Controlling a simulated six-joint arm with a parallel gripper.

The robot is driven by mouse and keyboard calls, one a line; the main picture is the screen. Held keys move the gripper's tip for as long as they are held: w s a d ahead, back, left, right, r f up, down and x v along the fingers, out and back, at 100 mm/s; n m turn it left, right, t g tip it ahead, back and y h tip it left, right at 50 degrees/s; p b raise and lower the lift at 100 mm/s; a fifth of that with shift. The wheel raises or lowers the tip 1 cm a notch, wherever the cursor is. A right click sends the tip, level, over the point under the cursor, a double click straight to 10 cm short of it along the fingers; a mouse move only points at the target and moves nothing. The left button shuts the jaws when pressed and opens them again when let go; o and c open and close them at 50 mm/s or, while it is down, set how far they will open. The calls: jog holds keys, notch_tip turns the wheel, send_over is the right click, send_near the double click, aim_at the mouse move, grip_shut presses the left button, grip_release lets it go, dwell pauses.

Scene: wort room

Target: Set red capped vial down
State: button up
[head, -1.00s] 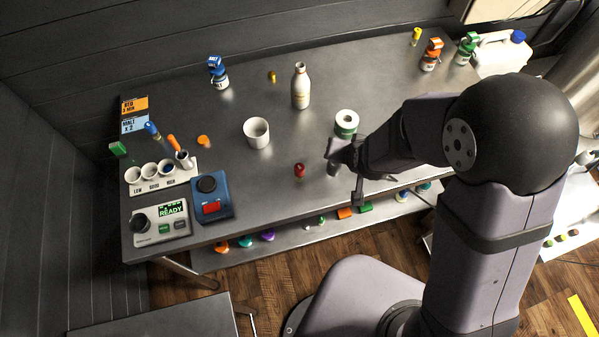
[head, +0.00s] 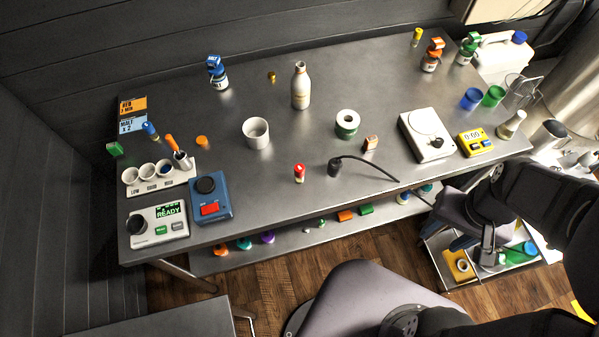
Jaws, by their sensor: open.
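The red capped vial (head: 299,173) stands upright on the grey metal table (head: 230,120), near its front edge and left of a black corded cylinder. Nothing touches it. My gripper (head: 450,238) is off to the right, past the table's front edge and above the low bin area, well apart from the vial. It looks open and empty, though its fingertips are small and partly unclear here.
A black cylinder (head: 335,168) with a cable stands right of the vial. Behind are a white cup (head: 256,133), a bottle (head: 301,88) and a green-banded roll (head: 347,124). A white scale (head: 427,134) and yellow timer (head: 476,142) stand right. Table around the vial is clear.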

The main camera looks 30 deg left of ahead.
jog(key=w+a+f+t+y+p, duration=0.15)
jog(key=w+a, duration=0.25)
jog(key=a, duration=0.4)
jog(key=w+a+t+y, duration=0.1)
jog(key=w+a+t, duration=0.15)
jog(key=a, duration=0.45)
jog(key=m+t+y+p, duration=0.2)
jog(key=t+y+p, duration=0.1)
jog(key=t, duration=0.1)
send_over(300, 174)
jog(key=a, duration=0.2)
notch_tip(300, 174, down, 2)
jog(key=s+d+f+n+t+y+b, duration=0.1)
jog(key=s+f+n+t, duration=0.1)
jog(key=s+d+f+n+t+y+b, duration=0.1)
jog(key=n+t+b, duration=0.1)
jog(key=s+d+f+n+t+y+b, duration=0.1)
jog(key=s+d+f+n+t, duration=0.1)
jog(key=shift+s+f+n+t+b, duration=0.3)
jog(key=shift+t, duration=0.1)
jog(key=shift+d+f+n+t+y+b, duration=0.15)
jog(key=shift+d+n+t+y+b, duration=0.2)
jog(key=shift+d+n, duration=0.4)
jog(key=shift+a, duration=0.15)
jog(key=shift+w, duration=0.1)
